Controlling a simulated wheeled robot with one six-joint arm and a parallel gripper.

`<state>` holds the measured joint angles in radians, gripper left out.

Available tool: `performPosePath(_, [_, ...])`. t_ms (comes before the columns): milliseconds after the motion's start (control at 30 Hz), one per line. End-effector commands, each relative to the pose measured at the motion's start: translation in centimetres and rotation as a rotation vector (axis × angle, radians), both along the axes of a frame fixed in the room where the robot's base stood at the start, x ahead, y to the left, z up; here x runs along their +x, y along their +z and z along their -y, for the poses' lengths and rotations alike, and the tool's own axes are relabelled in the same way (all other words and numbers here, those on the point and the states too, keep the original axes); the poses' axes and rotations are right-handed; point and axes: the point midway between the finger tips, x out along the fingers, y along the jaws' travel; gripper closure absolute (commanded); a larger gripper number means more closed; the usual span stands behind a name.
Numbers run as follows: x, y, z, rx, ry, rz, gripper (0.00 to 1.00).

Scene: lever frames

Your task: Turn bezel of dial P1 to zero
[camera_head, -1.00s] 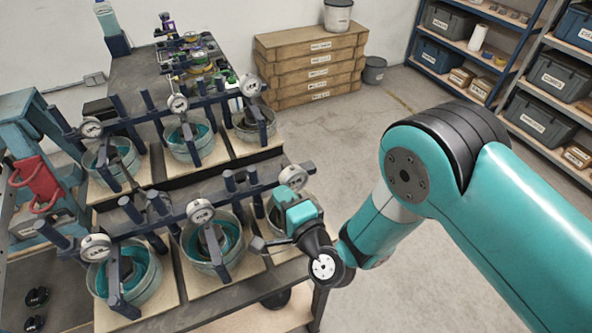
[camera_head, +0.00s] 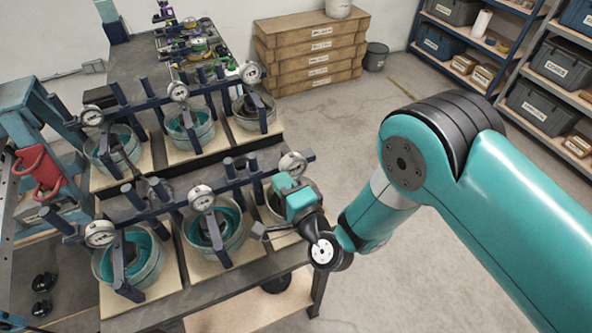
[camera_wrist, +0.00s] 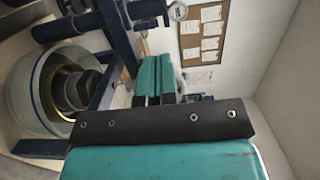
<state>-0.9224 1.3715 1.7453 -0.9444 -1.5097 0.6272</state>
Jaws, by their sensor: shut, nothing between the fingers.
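Several white round dials sit on dark blue bars over metal tubs, in two rows. The front row has a left dial (camera_head: 100,233), a middle dial (camera_head: 201,197) and a right dial (camera_head: 292,164). I cannot read which one is P1, nor the needles. My gripper (camera_head: 283,180) is just below the front right dial; whether it touches is unclear. In the wrist view, the fingers of my gripper (camera_wrist: 157,64) are side by side, shut and empty.
The back row holds more dials, such as one at its right (camera_head: 250,72). Dark blue posts and bars crowd the bench. Stacked wooden crates (camera_head: 310,52) stand behind, and shelving (camera_head: 500,70) is at right. The floor to the right is open.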

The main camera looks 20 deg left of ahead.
Motion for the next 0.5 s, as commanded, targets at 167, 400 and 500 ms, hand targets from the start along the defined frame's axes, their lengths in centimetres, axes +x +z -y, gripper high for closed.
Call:
performPosePath(167, [0.6, 0.4, -0.3, 0.014, -0.005, 0.012, 1.00])
performPosePath(400, [0.6, -0.3, -0.3, 0.012, -0.006, 0.012, 1.00])
performPosePath(500, [0.6, -0.7, -0.2, 0.012, -0.007, 0.011, 1.00])
